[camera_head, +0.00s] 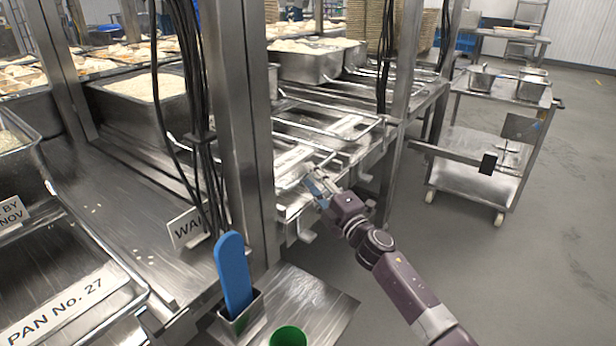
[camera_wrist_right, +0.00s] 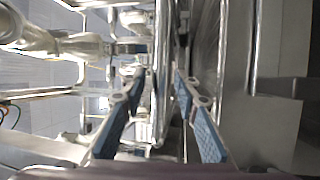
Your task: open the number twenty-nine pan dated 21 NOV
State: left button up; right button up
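My right gripper (camera_head: 317,185) is at the front edge of a row of steel lidded pans. A pale label strip (camera_head: 291,160) lies on the nearest lid there; its number and date cannot be read from here. A wire handle (camera_head: 327,158) stands over that lid. In the right wrist view, the two blue-padded fingers of the right gripper (camera_wrist_right: 162,84) are apart, with a metal bar (camera_wrist_right: 161,105) running between them. I cannot tell whether either finger touches it. No pan reading twenty-nine or 21 NOV is legible. My left gripper is not in view.
A lid marked PAN No. 27 (camera_head: 62,312) is at the lower left. A steel post (camera_head: 240,130) with black cables stands left of the gripper. A blue paddle (camera_head: 233,275) stands in a holder. A cart (camera_head: 480,150) stands right, with clear floor around it.

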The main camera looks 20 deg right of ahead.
jog(key=shift+x, duration=0.75)
jog(key=shift+c, duration=0.4)
grip_shut()
